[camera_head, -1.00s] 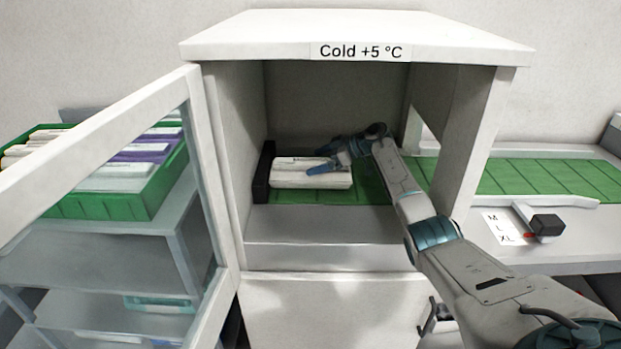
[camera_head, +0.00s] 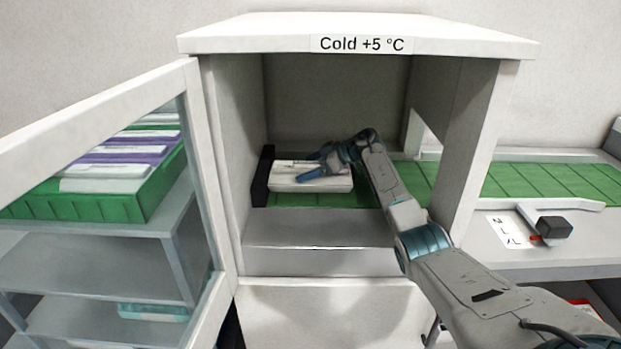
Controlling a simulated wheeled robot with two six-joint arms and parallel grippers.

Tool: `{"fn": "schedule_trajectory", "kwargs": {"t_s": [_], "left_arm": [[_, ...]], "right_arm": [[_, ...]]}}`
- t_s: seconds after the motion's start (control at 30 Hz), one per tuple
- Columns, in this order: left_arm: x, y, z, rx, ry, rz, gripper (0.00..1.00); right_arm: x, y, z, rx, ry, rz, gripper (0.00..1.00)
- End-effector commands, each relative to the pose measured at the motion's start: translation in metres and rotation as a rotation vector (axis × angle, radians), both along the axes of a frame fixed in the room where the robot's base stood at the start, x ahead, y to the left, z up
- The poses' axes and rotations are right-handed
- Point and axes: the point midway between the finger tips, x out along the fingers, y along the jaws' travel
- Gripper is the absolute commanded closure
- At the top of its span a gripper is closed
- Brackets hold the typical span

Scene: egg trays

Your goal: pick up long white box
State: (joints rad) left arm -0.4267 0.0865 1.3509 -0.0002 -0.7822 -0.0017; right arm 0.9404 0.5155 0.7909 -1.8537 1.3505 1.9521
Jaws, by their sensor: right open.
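A long white box (camera_head: 290,186) lies on the green conveyor belt (camera_head: 352,199) inside the cold cabinet, its left end against a black stop. My right gripper (camera_head: 312,168) reaches in from the right and is open over the top of the box, its blue fingers pointing left. The fingers overlap the box in the picture. I cannot tell whether they touch it. My left gripper is not in view.
The cabinet (camera_head: 357,48) is marked Cold +5 °C, and its glass door (camera_head: 205,160) stands open at the left. A black stop (camera_head: 263,176) borders the belt. Through the door, a green crate (camera_head: 120,207) holds white and purple boxes on a shelf. A black block (camera_head: 554,228) sits on the right ledge.

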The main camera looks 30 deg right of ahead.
Motion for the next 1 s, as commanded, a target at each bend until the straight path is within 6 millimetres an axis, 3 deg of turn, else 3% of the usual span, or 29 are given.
{"fn": "schedule_trajectory", "kwargs": {"t_s": [0.03, 0.37, 0.67, 1.0], "left_arm": [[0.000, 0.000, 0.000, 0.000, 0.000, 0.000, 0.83], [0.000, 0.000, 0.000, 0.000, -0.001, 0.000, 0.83], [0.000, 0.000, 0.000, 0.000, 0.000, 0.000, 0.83], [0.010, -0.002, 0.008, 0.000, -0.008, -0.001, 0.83]], "right_arm": [[0.000, 0.000, 0.000, 0.000, 0.000, 0.000, 0.04], [0.000, 0.000, 0.002, 0.001, -0.004, 0.000, 0.67], [0.001, 0.000, 0.009, -0.001, -0.005, 0.000, 0.67], [0.001, -0.001, 0.069, -0.002, -0.008, 0.000, 0.67]]}}
